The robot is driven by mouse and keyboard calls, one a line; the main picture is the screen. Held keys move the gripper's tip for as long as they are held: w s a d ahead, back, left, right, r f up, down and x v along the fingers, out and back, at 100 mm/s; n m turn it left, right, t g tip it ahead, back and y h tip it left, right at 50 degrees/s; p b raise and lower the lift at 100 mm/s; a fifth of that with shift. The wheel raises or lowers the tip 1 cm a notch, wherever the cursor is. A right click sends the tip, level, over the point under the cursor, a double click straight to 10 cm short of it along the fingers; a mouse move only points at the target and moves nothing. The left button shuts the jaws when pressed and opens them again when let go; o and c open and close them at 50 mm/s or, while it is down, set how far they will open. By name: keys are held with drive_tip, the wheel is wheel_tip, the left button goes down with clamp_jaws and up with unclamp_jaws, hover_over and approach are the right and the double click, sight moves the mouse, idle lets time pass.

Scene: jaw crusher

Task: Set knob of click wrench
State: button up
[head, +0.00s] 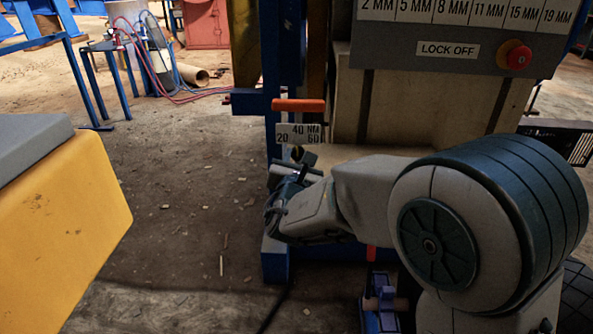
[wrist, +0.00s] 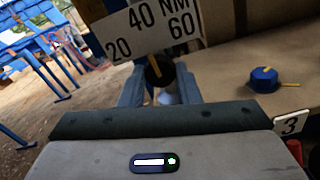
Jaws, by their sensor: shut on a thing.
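A dark round knob (wrist: 159,71) with a yellow pointer line sits between my gripper's fingers (wrist: 160,88) in the wrist view. The fingers are shut on it, one on each side. The pointer is close to upright, tilted slightly to the upper left. A white scale plate (wrist: 150,27) reading 20, 40 NM and 60 stands just above the knob. In the head view the plate (head: 299,133) is below an orange bar (head: 298,105). The knob (head: 297,154) shows just under the plate, at my gripper (head: 296,166). The wrench's body is not clearly visible.
A blue knob (wrist: 264,78) with a yellow pointer lies to the right in the wrist view, near a "3" tag (wrist: 291,123). A red stop button (head: 517,57) is on the panel at upper right.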

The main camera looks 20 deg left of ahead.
drive_tip(key=m+b, duration=0.1)
drive_tip(key=m, duration=0.3)
drive_tip(key=shift+m, duration=0.4)
drive_tip(key=m, duration=0.4)
drive_tip(key=shift+m, duration=0.4)
drive_tip(key=o, duration=1)
drive_tip(key=shift+s, duration=0.1)
drive_tip(key=p+v, duration=0.3)
drive_tip(key=v, duration=1)
drive_tip(key=shift+s+f, duration=0.1)
drive_tip(key=shift+s, duration=0.25)
